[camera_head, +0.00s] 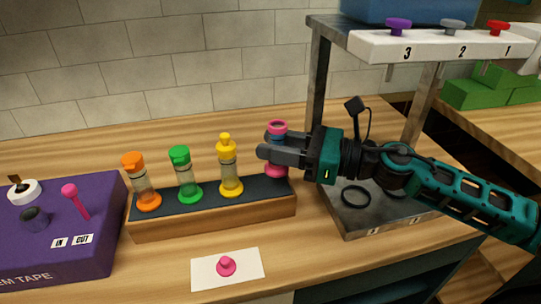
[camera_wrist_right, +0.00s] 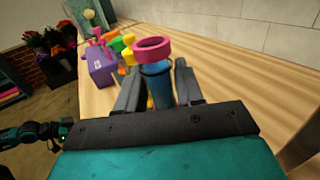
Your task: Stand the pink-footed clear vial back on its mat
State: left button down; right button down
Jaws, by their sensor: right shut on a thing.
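The pink-footed clear vial (camera_head: 277,128) is upright at the right end of the wooden rack (camera_head: 215,222), with a pink ring at its open top and bluish contents. My right gripper (camera_head: 268,152) is shut around its middle from the right. The pink foot shows below the fingers, at or just above the dark mat strip (camera_head: 258,188); I cannot tell if it touches. In the right wrist view the vial (camera_wrist_right: 155,85) stands between the fingers. A pink stopper (camera_head: 226,266) sits on a white card (camera_head: 250,270). A teal and black arm part, likely my left, shows in the wrist view.
Orange (camera_head: 148,183), green (camera_head: 185,175) and yellow (camera_head: 229,168) vials stand in the rack to the left. A purple tape box (camera_head: 70,250) is at far left. A metal stand (camera_head: 318,95) with numbered stoppers rises behind my right arm. Table behind the rack is clear.

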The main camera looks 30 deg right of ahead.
jog(key=shift+w+a+r, duration=0.1)
jog(key=shift+w+a, duration=0.3)
jog(key=shift+f, duration=0.2)
notch_tip(320, 180, down, 2)
jog(key=shift+f, duration=0.65)
jog(key=shift+b, duration=0.3)
jog(key=shift+f, duration=0.2)
jog(key=c, duration=0.7)
grip_release()
